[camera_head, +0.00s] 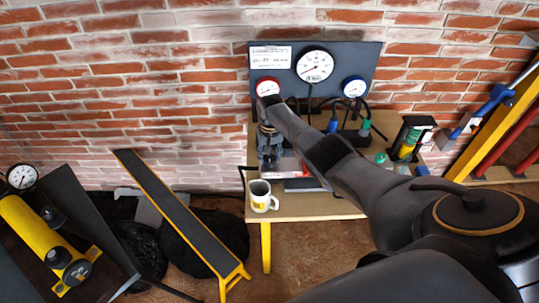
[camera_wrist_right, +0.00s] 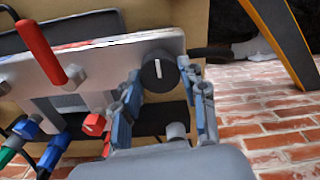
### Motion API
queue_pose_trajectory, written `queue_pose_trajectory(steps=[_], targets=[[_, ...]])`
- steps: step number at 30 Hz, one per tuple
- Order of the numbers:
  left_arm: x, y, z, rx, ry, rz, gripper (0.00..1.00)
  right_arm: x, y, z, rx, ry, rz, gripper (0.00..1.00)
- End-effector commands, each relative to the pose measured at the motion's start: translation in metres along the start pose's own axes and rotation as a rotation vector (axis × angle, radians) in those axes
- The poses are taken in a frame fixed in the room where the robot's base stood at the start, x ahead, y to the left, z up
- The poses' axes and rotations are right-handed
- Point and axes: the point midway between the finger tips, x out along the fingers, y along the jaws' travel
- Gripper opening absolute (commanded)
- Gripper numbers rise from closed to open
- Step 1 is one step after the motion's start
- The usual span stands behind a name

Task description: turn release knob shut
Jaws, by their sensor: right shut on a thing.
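A round black knob (camera_wrist_right: 158,71) with a white pointer line sits on the edge of a pale metal panel (camera_wrist_right: 110,60) in the right wrist view. The pointer line stands roughly upright in that picture. My right gripper (camera_wrist_right: 160,76) has its blue-grey fingers on both sides of the knob, shut on it. In the head view my right gripper (camera_head: 270,155) reaches down over the left part of the wooden table (camera_head: 315,208), and the knob is hidden there. My left gripper is not in view.
A red lever (camera_wrist_right: 42,48) and a small red knob (camera_wrist_right: 94,124) are close to the gripper. A white mug (camera_head: 262,196) stands at the table's front left. A dark gauge board (camera_head: 285,56) stands behind, and bottles (camera_head: 409,140) stand right. A black-topped yellow bench (camera_head: 180,212) is left.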

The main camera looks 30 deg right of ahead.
Motion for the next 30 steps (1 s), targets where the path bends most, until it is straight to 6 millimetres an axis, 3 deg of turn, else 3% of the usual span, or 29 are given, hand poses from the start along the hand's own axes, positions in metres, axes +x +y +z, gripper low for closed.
queue_pose_trajectory(steps=[17,18,21,30], targets=[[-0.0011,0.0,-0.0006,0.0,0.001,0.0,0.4,0.0012,0.0,0.0009,0.037,-0.002,0.0,0.11],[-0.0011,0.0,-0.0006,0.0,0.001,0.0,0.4,0.0011,0.0,0.0009,0.037,-0.002,0.0,0.44],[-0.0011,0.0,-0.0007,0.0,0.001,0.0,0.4,0.001,0.0,0.0008,0.037,-0.002,0.0,0.65],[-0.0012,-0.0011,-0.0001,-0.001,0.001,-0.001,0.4,0.0001,0.0,0.0002,0.035,0.0,0.0,0.65]])
